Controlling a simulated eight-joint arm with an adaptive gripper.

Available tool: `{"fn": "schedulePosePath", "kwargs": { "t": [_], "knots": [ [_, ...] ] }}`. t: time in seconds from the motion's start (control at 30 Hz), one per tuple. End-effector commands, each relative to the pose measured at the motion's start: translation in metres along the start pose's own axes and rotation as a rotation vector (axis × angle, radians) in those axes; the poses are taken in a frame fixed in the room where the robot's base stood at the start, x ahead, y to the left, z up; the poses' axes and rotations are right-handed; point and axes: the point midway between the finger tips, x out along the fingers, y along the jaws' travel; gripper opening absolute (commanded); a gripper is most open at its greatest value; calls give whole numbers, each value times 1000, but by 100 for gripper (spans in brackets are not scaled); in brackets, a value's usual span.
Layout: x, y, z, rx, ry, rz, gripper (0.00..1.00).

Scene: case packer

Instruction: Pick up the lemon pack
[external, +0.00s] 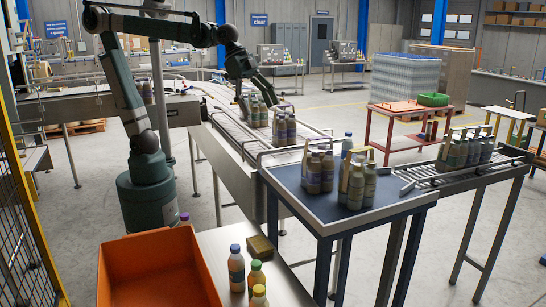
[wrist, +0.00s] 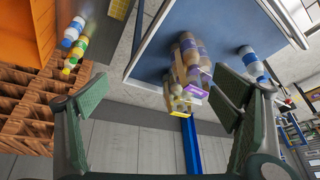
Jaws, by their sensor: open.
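Several bottle packs with carriers are in view, and I cannot tell for sure which is the lemon pack. In the external view, a front pack (external: 357,188) with a pale yellow carrier stands on the blue table (external: 398,207), beside another pack (external: 320,172). More packs (external: 284,130) stand on the conveyor close to my gripper (external: 250,98). In the wrist view my gripper (wrist: 160,98) is open, with its fingers wide apart and nothing held. A pack (wrist: 187,58) with yellow and purple parts shows beyond the fingers.
An orange bin (external: 155,270) stands at the front left. Loose bottles (external: 236,268) and a small brown box (external: 262,247) are on the pale bench beside it. A lone bottle (external: 347,143) stands on the blue table. More packs (external: 465,150) stand on the right conveyor.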

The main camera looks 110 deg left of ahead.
Motion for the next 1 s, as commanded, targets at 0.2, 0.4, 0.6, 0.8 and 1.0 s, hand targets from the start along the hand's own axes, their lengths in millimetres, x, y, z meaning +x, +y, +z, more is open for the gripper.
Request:
{"fn": "schedulePosePath", "kwargs": {
  "t": [0.2, 0.4, 0.6, 0.8, 1.0],
  "knots": [
    [16, -12, -41, 49, -19, 25, 88],
    [34, -23, -75, 94, -34, 51, 88],
    [56, -34, -108, 141, -47, 75, 88],
    [80, -46, -139, 188, -57, 102, 88],
    [108, -57, -168, 234, -67, 130, 88]
  ]
}}
